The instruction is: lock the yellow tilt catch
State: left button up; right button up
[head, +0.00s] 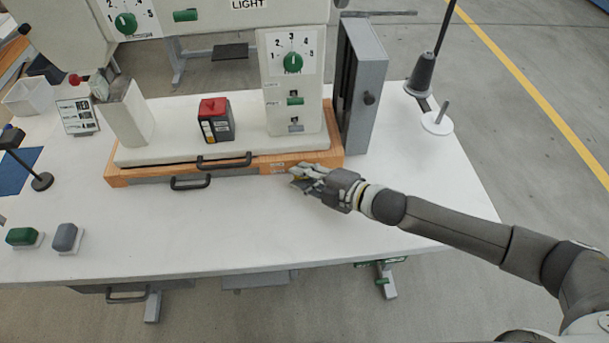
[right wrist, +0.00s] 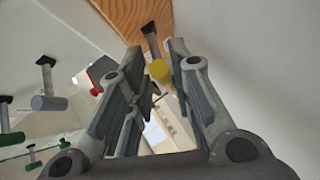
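The yellow tilt catch (right wrist: 159,70) shows in the right wrist view as a small yellow knob near a dark stem, by the wooden base's edge. My right gripper (right wrist: 154,52) is open, and the knob appears between its two fingers in that view. Whether a finger touches the knob cannot be told. In the head view my right gripper (head: 299,178) is at the front right of the press's wooden base (head: 330,160) and hides most of the catch. My left gripper is not in view.
A red-topped black box (head: 215,120) stands on the press bed. A grey upright housing (head: 362,90) stands to the right.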

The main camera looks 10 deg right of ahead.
jog(key=shift+s+d, duration=0.15)
jog(key=v, duration=1.1)
jog(key=shift+s+d+r, duration=0.15)
jog(key=shift+s+d, duration=0.05)
jog(key=shift+d, duration=0.05)
dwell(0.3)
